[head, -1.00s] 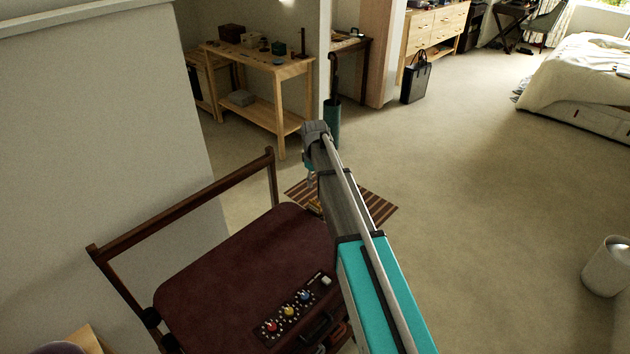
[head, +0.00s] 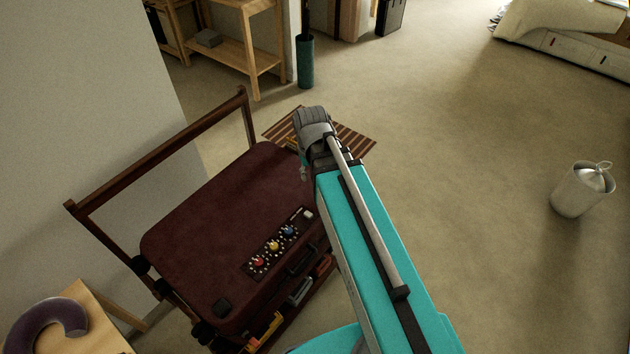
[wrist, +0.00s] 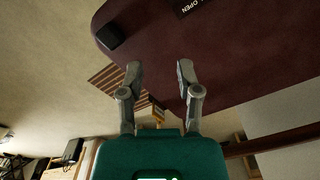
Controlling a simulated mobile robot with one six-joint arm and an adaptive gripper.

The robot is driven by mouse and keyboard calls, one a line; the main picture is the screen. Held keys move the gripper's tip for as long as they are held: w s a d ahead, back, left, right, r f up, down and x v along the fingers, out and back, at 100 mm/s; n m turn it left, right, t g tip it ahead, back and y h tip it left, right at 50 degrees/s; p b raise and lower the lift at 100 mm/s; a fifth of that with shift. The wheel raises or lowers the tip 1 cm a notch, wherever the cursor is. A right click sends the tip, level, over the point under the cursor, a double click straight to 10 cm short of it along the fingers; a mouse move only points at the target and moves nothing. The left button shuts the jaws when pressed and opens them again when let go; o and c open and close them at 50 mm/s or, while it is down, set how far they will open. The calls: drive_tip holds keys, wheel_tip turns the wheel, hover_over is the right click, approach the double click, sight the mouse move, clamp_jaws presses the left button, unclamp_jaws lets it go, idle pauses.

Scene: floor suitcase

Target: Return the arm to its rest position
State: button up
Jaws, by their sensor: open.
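My gripper (wrist: 159,78) shows in the wrist view with its two grey fingers apart and nothing between them. In the head view my teal and grey arm reaches forward over the right side of a dark red suitcase, and the gripper is mostly hidden behind its wrist end. The suitcase (head: 215,215) lies shut on a dark wooden rack, with coloured dials on its top panel. It also shows in the wrist view (wrist: 240,60), beyond the fingertips. I cannot tell the gap between fingers and suitcase.
A striped mat (head: 352,140) lies on the floor beyond the suitcase. A metal bin (head: 580,192) stands at the right. A wooden side table (head: 95,325) is at the lower left. Open carpet lies at the right.

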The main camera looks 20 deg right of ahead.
drive_tip(key=s, duration=0.3)
drive_tip(key=shift+s+m, duration=0.1)
drive_tip(key=shift+m, duration=0.3)
drive_tip(key=shift+r, duration=0.1)
drive_tip(key=shift+r+p, duration=0.2)
drive_tip(key=shift+p, duration=0.1)
idle(0.4)
